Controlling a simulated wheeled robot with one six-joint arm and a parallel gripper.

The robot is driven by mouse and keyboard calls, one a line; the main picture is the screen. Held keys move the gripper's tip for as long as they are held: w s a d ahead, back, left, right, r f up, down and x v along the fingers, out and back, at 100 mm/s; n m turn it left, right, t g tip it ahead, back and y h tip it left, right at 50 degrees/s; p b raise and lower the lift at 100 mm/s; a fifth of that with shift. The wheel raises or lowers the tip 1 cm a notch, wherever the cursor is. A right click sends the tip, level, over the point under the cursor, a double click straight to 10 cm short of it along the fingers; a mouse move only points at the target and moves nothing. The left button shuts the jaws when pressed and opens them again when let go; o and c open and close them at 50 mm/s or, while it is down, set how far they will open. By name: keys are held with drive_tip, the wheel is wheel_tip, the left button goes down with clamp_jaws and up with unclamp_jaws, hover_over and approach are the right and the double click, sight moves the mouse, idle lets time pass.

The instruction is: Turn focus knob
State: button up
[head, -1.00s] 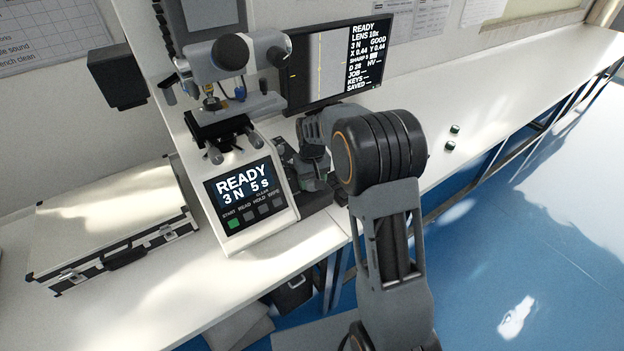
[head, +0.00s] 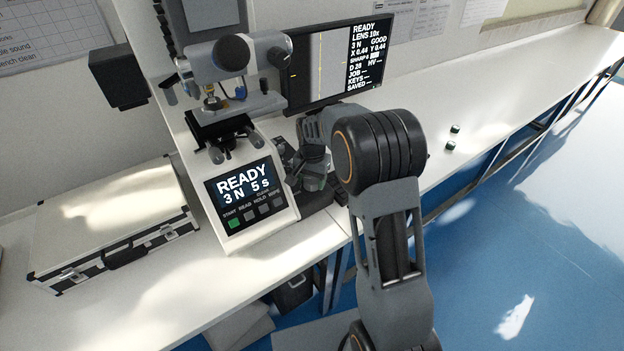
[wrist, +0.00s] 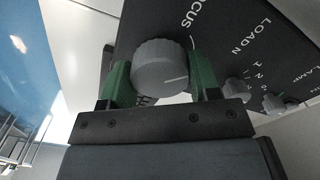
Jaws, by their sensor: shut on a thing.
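The grey ribbed focus knob (wrist: 160,68) with a white pointer line sits on the dark side panel (wrist: 225,25) of the tester in the wrist view. My gripper (wrist: 160,80) has its two green fingers on either side of the knob and is shut on it. In the head view the tester (head: 247,190) stands on the bench, and its front display reads READY, 3 N, 5 s. My gripper (head: 312,180) is at the tester's right side, partly hidden by my arm; the knob is hidden there.
Smaller load and lamp knobs (wrist: 238,90) sit beside the focus knob. A monitor (head: 340,62) behind shows READY, LENS 10x, GOOD and a sharpness bar. A silver case (head: 110,225) lies left of the tester. The bench (head: 480,95) is mostly clear to the right.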

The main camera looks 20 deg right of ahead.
sight(313, 179)
drive_tip(key=shift+r+m, duration=0.1)
drive_tip(key=shift+m, duration=0.2)
idle(0.4)
drive_tip(key=o, duration=0.9)
wheel_tip(313, 179, up, 14)
drive_tip(key=shift+d+f, duration=0.1)
drive_tip(key=shift+f, duration=0.05)
